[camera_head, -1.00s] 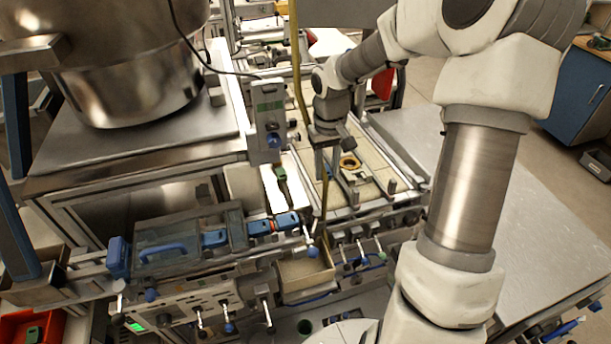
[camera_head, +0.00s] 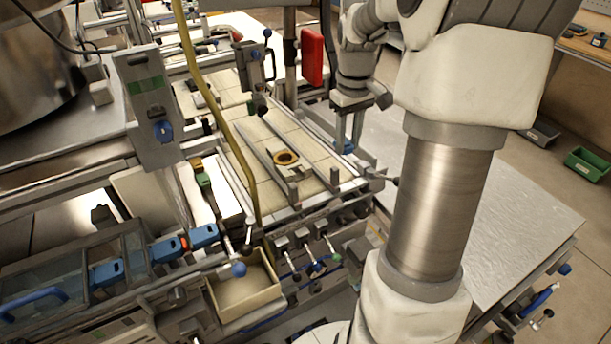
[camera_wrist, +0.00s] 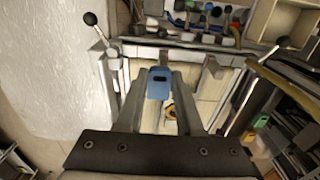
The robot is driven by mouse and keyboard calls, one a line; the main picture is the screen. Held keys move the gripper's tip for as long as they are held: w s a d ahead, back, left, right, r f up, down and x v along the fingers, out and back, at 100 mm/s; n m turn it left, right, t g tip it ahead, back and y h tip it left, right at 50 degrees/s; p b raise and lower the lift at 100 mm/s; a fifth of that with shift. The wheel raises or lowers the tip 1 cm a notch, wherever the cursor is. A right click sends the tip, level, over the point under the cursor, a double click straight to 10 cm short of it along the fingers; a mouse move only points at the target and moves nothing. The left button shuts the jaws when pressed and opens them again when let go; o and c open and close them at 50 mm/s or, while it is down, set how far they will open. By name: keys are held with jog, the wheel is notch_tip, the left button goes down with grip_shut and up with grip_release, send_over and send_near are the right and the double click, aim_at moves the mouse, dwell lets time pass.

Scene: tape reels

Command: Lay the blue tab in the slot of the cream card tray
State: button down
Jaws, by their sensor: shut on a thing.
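My gripper (camera_head: 348,142) is shut on the blue tab (camera_wrist: 158,85), which is held between the two fingertips in the wrist view. A bit of the tab (camera_head: 345,147) also shows below the fingers in the head view. The gripper hangs at the right edge of the tiled bed. A cream open-topped tray (camera_head: 246,291) stands at the front of the machine, left of and nearer than the gripper. Part of a cream box shows at top right in the wrist view (camera_wrist: 285,22). I cannot make out a slot in it.
A yellow ring (camera_head: 286,158) lies between rails on the tiled bed (camera_head: 262,140). Levers with ball knobs (camera_head: 239,269) rise beside the cream tray. A yellow hose (camera_head: 222,120) hangs before the bed. A bare metal table (camera_head: 510,210) lies at right.

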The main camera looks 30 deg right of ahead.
jog(key=shift+w+d+f, duration=0.1)
jog(key=shift+f, duration=0.05)
jog(key=w+a+f, duration=0.2)
jog(key=w+f, duration=0.1)
jog(key=w+a+f, duration=0.2)
jog(key=w+f, duration=0.1)
jog(key=f, duration=0.1)
jog(key=w+a+f, duration=0.3)
jog(key=shift+f+p, duration=0.4)
jog(key=shift+f+b, duration=0.45)
jog(key=shift+f, duration=0.1)
jog(key=c, duration=0.6)
grip_release()
jog(key=shift+o, duration=0.2)
jog(key=shift+r, duration=0.1)
